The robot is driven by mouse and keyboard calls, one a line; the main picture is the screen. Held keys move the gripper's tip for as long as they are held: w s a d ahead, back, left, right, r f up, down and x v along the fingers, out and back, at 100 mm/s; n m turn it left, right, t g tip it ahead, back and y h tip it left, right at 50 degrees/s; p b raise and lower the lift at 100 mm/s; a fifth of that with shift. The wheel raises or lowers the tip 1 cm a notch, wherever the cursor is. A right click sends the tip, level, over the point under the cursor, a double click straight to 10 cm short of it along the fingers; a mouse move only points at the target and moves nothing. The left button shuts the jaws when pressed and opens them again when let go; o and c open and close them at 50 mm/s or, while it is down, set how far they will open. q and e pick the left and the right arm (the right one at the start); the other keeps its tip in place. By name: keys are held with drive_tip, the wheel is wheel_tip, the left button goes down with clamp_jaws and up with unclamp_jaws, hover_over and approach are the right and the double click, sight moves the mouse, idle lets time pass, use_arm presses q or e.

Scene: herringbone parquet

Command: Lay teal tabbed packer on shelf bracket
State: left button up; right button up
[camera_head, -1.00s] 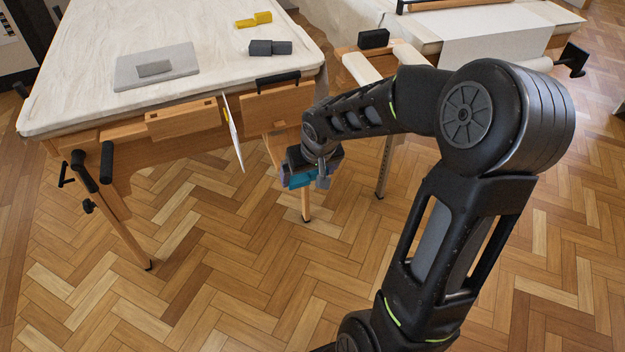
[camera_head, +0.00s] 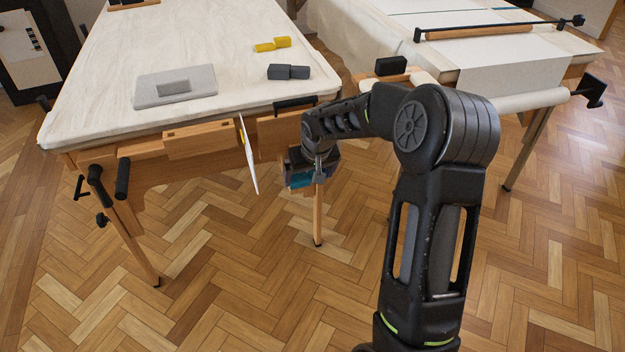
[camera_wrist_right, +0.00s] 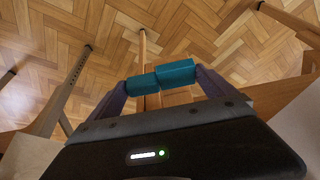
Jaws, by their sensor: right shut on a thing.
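The teal tabbed packer (camera_head: 299,179) is in my right gripper (camera_head: 312,176), below the workbench's front edge and over the floor. In the right wrist view the packer (camera_wrist_right: 177,74) shows as two offset teal blocks between the fingers of my right gripper (camera_wrist_right: 160,80), which is shut on it. I cannot tell for sure which thing is the shelf bracket. A flat grey plate (camera_head: 200,80) with a small darker grey block (camera_head: 173,87) on it lies on the bench top. A thin white panel (camera_head: 249,165) stands out at the bench front. My left gripper is out of view.
The pale bench top (camera_head: 130,50) also holds a yellow block piece (camera_head: 272,44) and a dark grey one (camera_head: 288,72). Wooden vise jaws (camera_head: 200,140) and black handles line its front. A second table (camera_head: 400,40) with paper rolls stands at right.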

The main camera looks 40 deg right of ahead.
drive_tip(key=shift+w+d, duration=0.15)
drive_tip(key=shift+w, duration=0.25)
drive_tip(key=shift+w+f, duration=0.15)
drive_tip(key=shift+f, duration=0.3)
drive_tip(key=o, duration=1.3)
drive_tip(key=shift+c, duration=0.2)
drive_tip(key=shift+r, duration=0.15)
